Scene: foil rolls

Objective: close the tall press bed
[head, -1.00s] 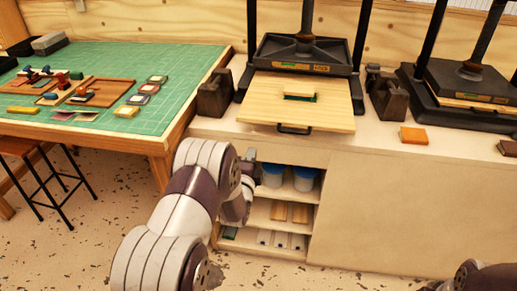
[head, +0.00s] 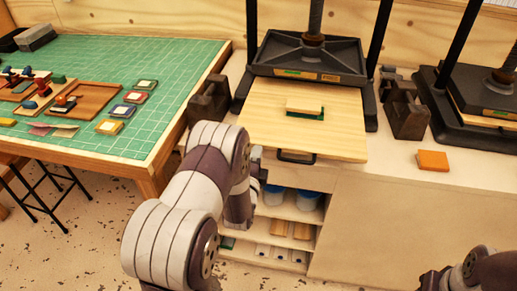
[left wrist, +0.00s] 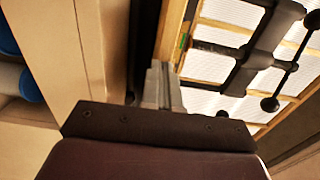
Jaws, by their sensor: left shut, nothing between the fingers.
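The press bed (head: 300,135) is a pale wooden board slid out toward me from under the black platen (head: 308,60) of the middle press. A black handle (head: 296,157) is on its front edge. A small wood block with a green base (head: 305,107) lies on the bed. My left gripper (head: 256,154) is near the bed's left front corner, left of the handle, mostly hidden by my forearm. In the left wrist view its fingers (left wrist: 163,85) are together and empty. Whether they touch the bed or handle cannot be told. My right gripper is out of view.
A second press (head: 485,90) stands at right. Black metal stands (head: 207,100) flank the middle press. An orange block (head: 433,161) lies on the cabinet top. Open shelves (head: 285,215) with blue pots are below the bed. A green-topped table (head: 165,75) is at left.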

